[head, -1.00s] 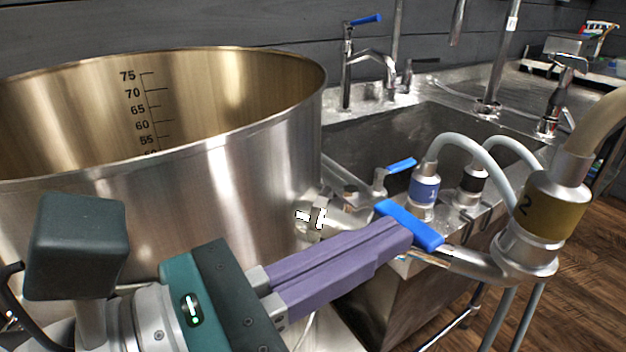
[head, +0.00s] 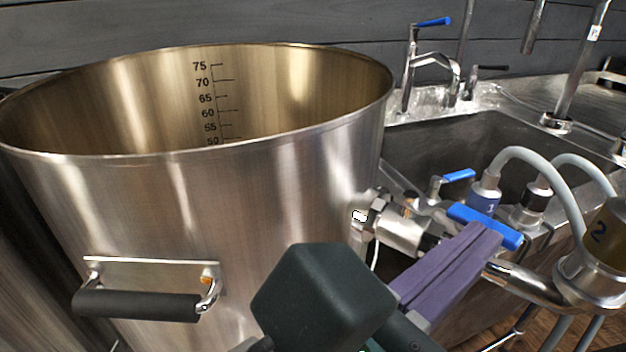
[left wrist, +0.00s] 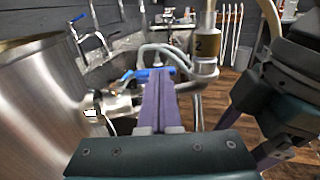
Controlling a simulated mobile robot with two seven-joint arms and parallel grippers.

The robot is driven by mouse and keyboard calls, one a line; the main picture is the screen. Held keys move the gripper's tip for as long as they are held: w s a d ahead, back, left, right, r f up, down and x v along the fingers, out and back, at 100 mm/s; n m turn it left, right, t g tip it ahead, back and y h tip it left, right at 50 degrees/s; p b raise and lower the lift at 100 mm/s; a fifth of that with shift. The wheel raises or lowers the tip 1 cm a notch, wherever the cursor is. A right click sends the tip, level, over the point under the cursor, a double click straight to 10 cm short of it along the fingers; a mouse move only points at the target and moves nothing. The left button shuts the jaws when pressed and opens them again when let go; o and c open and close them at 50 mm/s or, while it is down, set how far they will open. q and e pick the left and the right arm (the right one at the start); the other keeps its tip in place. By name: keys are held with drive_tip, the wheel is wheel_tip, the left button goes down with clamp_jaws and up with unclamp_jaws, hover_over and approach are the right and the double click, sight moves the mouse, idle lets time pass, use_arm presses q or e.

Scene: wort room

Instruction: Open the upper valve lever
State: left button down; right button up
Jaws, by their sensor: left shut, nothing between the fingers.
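A blue valve lever (head: 508,237) sits on the steel pipe fitting that leads from the big kettle (head: 270,190). It lies roughly crosswise, also seen in the left wrist view (left wrist: 141,74). My left gripper (head: 483,232) is shut, its purple fingers empty. Its tips are at the near side of this lever and hide part of it; I cannot tell whether they touch. A second blue lever (head: 458,175) is farther back, and a third tops the tap (head: 433,21). Part of my right gripper (left wrist: 268,156) shows in the left wrist view, its jaws unclear.
The sink (head: 430,145) lies behind. The kettle wall and its black handle (head: 137,305) are at the left.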

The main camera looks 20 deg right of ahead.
use_arm(q)
drive_tip(key=shift+d, duration=0.7)
drive_tip(key=shift+a, duration=0.1)
